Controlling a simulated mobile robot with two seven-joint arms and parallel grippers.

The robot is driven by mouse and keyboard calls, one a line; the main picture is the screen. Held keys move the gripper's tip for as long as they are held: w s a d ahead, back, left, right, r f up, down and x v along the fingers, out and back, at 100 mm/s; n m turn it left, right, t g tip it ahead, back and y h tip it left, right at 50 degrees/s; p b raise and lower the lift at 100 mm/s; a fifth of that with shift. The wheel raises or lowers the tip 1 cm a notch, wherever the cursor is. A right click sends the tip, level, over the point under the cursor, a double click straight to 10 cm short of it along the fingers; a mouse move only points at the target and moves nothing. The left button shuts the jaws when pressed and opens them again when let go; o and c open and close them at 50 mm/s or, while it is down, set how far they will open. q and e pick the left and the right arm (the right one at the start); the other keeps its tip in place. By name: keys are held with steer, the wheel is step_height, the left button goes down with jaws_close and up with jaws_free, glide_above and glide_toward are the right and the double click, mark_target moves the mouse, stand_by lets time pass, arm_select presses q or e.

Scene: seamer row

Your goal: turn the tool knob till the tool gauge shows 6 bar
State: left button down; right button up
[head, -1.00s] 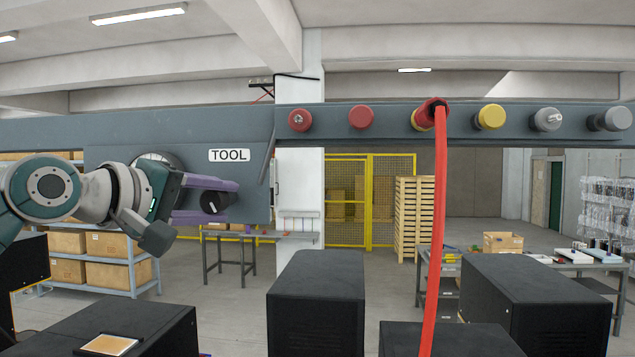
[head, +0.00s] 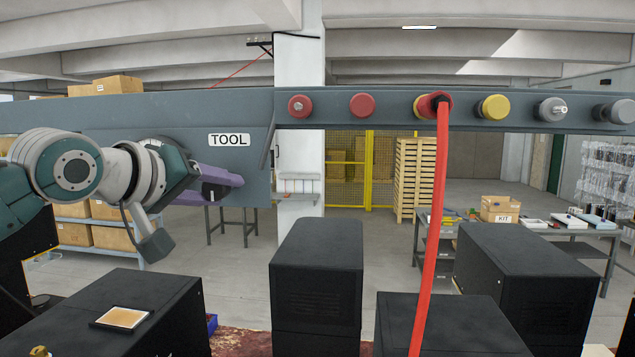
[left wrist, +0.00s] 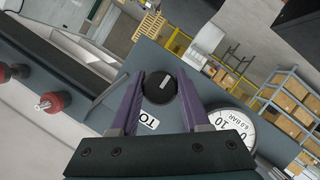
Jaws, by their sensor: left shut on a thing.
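The black tool knob (left wrist: 160,87) with a pale pointer mark sits on the grey panel beside the TOOL label (head: 229,140). My left gripper (left wrist: 163,80) has its two purple fingers on either side of the knob, shut on it. In the head view the left gripper (head: 218,182) hides most of the knob. The white round tool gauge (left wrist: 237,126) shows beside the right finger in the left wrist view, partly cut off by the gripper body. Its tilted small print seems to read 6.0 BAR; I cannot make out the needle. My right gripper is not in view.
A grey beam (head: 330,103) carries several red, yellow and grey couplings to the right of the panel. A red hose (head: 430,230) hangs from one of them. Black cabinets (head: 317,275) stand below, with gaps between them.

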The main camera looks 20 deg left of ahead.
arm_select(q)
steer(key=shift+d, duration=0.1)
steer(key=shift+c, duration=1.9)
jaws_free()
steer(key=shift+s, duration=0.15)
steer(key=shift+s+b, duration=0.3)
steer(key=shift+b, duration=0.1)
steer(key=b+v, duration=0.5)
steer(key=v, duration=0.4)
steer(key=shift+r, duration=0.15)
